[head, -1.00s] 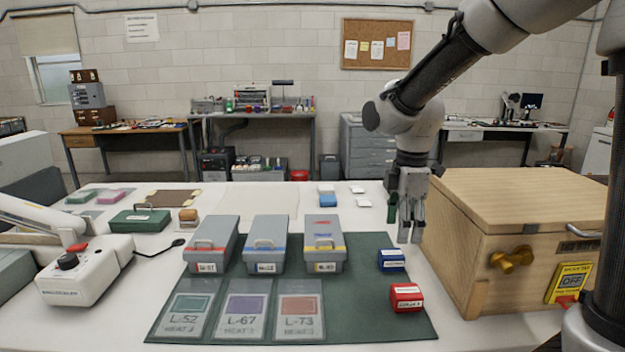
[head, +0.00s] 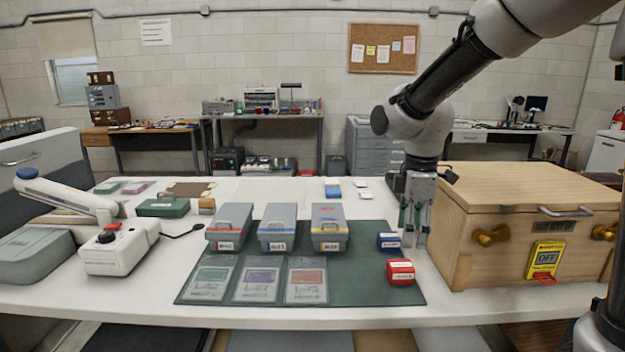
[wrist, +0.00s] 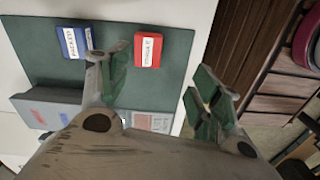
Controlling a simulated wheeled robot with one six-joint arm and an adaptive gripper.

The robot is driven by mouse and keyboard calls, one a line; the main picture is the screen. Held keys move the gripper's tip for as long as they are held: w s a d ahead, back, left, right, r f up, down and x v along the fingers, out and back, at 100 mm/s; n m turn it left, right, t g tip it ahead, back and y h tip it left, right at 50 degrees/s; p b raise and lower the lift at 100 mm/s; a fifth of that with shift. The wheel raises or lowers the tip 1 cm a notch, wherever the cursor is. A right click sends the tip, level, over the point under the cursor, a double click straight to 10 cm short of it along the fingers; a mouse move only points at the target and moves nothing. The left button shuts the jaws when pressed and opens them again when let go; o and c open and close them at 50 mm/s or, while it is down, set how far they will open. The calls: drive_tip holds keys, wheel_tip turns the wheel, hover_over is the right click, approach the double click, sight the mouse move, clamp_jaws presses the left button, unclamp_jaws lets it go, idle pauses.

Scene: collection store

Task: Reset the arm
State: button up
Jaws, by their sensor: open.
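My gripper (head: 416,222) hangs fingers down in the head view, between the green mat (head: 352,262) and the wooden chest (head: 455,237). In the wrist view my gripper (wrist: 160,92) has its green-padded fingers spread wide with nothing between them. A blue box (head: 389,242) and a red box (head: 401,272) sit on the mat's right side, to the left of and in front of the gripper. In the wrist view the blue box (wrist: 75,42) and the red box (wrist: 149,48) lie apart from the fingers.
Three grey lidded cases (head: 229,229) stand in a row on the mat behind three labelled cards (head: 256,281). The chest bears a yellow OFF tag (head: 546,259). A white sealing device (head: 118,250) stands at left.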

drive_tip(key=s+d+r+m+t, duration=0.2)
drive_tip(key=s+d+r+m, duration=0.2)
drive_tip(key=s+d+m, duration=0.3)
drive_tip(key=s+d+r+m+t, duration=0.2)
drive_tip(key=s+d+r+m, duration=0.2)
drive_tip(key=s+d+m, duration=0.3)
drive_tip(key=s+m, duration=0.1)
drive_tip(key=s, duration=0.3)
drive_tip(key=shift+s+d+r+m, duration=0.2)
drive_tip(key=shift+s+d+m, duration=0.15)
drive_tip(key=shift+s+m, duration=0.05)
